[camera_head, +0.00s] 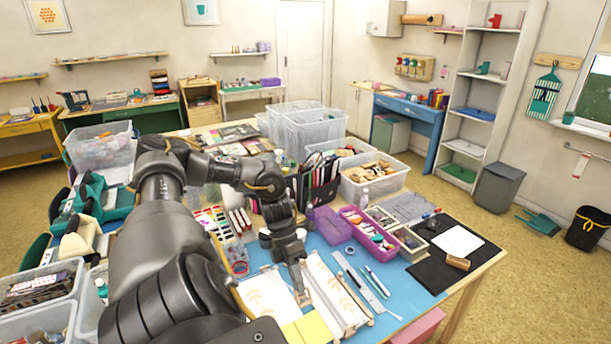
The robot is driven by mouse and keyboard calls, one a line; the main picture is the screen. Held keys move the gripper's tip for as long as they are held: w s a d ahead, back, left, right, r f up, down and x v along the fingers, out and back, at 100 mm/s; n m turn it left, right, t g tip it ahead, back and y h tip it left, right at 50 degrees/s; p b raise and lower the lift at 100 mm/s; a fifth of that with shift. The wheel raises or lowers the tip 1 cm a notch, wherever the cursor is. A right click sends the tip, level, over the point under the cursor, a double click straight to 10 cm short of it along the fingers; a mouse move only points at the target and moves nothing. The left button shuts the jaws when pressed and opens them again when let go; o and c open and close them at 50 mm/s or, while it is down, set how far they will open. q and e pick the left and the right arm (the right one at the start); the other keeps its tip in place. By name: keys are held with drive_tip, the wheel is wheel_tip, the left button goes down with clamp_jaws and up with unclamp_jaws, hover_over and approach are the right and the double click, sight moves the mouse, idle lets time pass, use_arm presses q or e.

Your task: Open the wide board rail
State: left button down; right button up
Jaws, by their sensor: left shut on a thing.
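My left gripper (302,295) reaches down onto the blue mat on the table, with its fingertips at a pale wooden rail between two white leaf-patterned boards. It is shut on the rail, though the fingers hide most of the contact. One board (263,292) lies flat to the left, partly hidden by my arm. The other board (336,289) lies to the right with wooden strips along its edges. How far the rail stands open cannot be told. My right gripper is not in view.
A ruler and pens (375,281) lie right of the boards. A pink tray (347,212), a purple tub (330,222) and a black mat (440,272) with a white sheet stand further right. Yellow notes (308,330) lie in front. Clear bins crowd the back and left.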

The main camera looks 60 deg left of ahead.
use_arm(q)
drive_tip(key=shift+a+r, duration=0.1)
drive_tip(key=shift+a, duration=0.15)
drive_tip(key=c, duration=1.9)
unclamp_jaws()
drive_tip(key=shift+o, duration=0.3)
drive_tip(key=shift+a, duration=0.15)
drive_tip(key=b+v, duration=0.2)
drive_tip(key=v, duration=0.8)
drive_tip(key=shift+r, duration=0.3)
